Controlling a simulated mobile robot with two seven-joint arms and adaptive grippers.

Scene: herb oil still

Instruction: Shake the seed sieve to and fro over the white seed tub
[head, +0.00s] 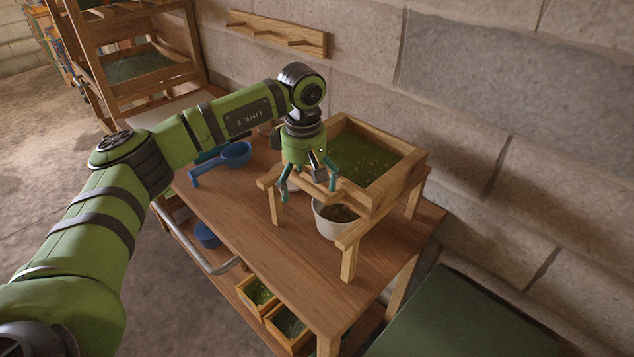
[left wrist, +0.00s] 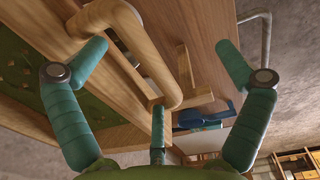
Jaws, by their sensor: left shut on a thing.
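The seed sieve (head: 397,186) is a square wooden frame with green seed-like bits on its bed. It rests on or just above a wooden rail stand (head: 348,258); the exact contact is hidden. The white seed tub (head: 328,228) stands on the table below the sieve's near side, with dark contents partly visible. My left gripper (head: 308,188) is at the sieve's near left side, shut on its wooden handle. In the left wrist view the handle (left wrist: 152,60) passes between its teal fingers. My right gripper is not in view.
A blue scoop (head: 236,154) lies on the wooden table (head: 290,262) left of the stand. A wooden peg rail (head: 277,35) is on the stone wall behind. Small boxes (head: 259,291) of green matter sit on a lower shelf. The table's front left area is clear.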

